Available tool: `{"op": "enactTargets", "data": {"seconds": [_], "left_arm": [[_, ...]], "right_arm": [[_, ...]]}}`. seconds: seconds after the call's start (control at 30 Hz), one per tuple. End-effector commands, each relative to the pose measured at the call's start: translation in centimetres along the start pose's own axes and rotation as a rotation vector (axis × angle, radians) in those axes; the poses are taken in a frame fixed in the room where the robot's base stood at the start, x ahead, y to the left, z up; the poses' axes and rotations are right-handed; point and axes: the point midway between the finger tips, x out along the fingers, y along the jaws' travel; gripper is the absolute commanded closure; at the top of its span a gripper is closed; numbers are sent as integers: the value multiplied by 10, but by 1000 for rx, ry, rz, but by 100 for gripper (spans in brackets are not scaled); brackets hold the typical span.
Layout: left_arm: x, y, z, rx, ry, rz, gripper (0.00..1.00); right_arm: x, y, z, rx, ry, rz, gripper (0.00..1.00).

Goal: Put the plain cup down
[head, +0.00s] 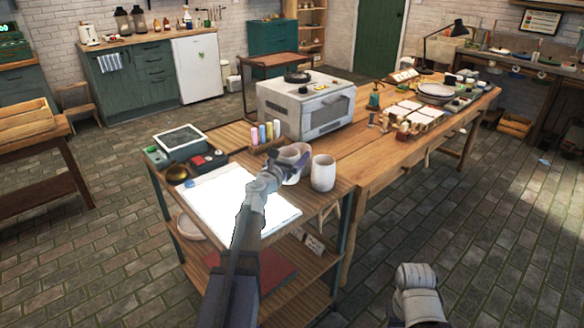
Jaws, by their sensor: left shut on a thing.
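My left gripper (293,163) is shut on a pale cup (292,179) at the right end of the wooden cart top. The gripper hides much of this cup, so I cannot tell whether it touches the wood or whether it has a pattern. A second whitish, plain-looking cup (323,173) stands upright just to the right, close beside it. Part of my right arm shows at the lower right, over the floor; its fingers cannot be made out.
A white sheet (222,203) lies on the cart top (325,202) left of the cups. Several coloured bottles (266,132) stand behind them. A white oven (306,107) stands on the long table behind. Little bare wood is left around the cups.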

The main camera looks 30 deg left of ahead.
Motion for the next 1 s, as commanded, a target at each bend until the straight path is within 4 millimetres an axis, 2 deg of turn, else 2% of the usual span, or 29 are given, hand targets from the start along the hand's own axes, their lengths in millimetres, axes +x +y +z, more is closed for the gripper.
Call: {"op": "enactTargets", "data": {"seconds": [0.03,0.23,0.67,0.7,0.77,1.0], "left_arm": [[0,0,-10,0,0,0,81],[0,0,-34,0,0,0,81],[0,0,-37,0,0,0,81],[0,0,-36,0,0,0,4],[0,0,-35,0,0,0,0],[0,0,-34,0,0,0,0]], "right_arm": [[10,-1,-1,0,0,0,50],[34,-3,-2,0,0,0,50],[36,-4,-2,0,0,0,50],[36,-3,-2,0,0,0,50],[35,-3,-2,0,0,0,50],[34,-3,-2,0,0,0,50]]}}
